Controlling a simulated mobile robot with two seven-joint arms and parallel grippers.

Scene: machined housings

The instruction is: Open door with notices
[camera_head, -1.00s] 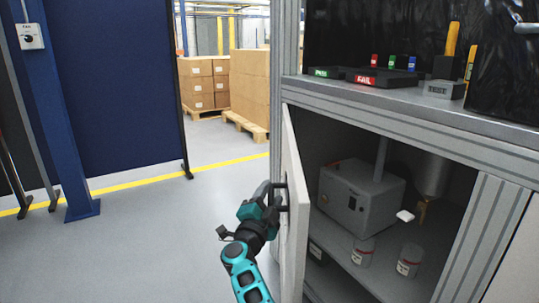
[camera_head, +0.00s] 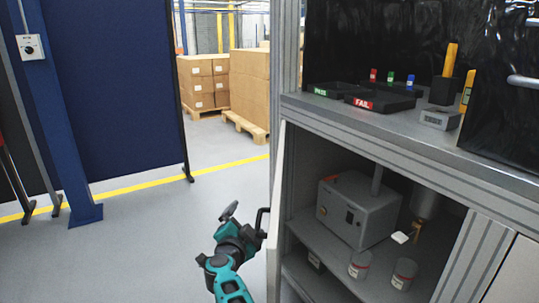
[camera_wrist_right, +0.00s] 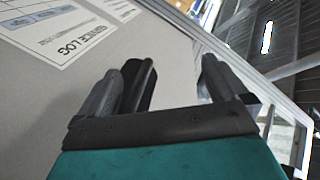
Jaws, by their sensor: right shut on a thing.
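The cabinet door (camera_head: 277,205) stands open and shows nearly edge-on in the head view. Its outer face (camera_wrist_right: 175,65) fills much of the right wrist view, with a printed service log notice (camera_wrist_right: 70,35) at top left. The dark door handle (camera_head: 261,217) sticks out to the left of the door. My right gripper (camera_head: 243,219) is at the handle, shut on it; the finger contact is partly hidden in the head view. Its fingers (camera_wrist_right: 155,85) also show in the wrist view. My left gripper is not in view.
Black trays (camera_head: 380,100) lie on the bench above. A blue partition (camera_head: 110,90) stands at left. The floor (camera_head: 140,235) left of the door is clear.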

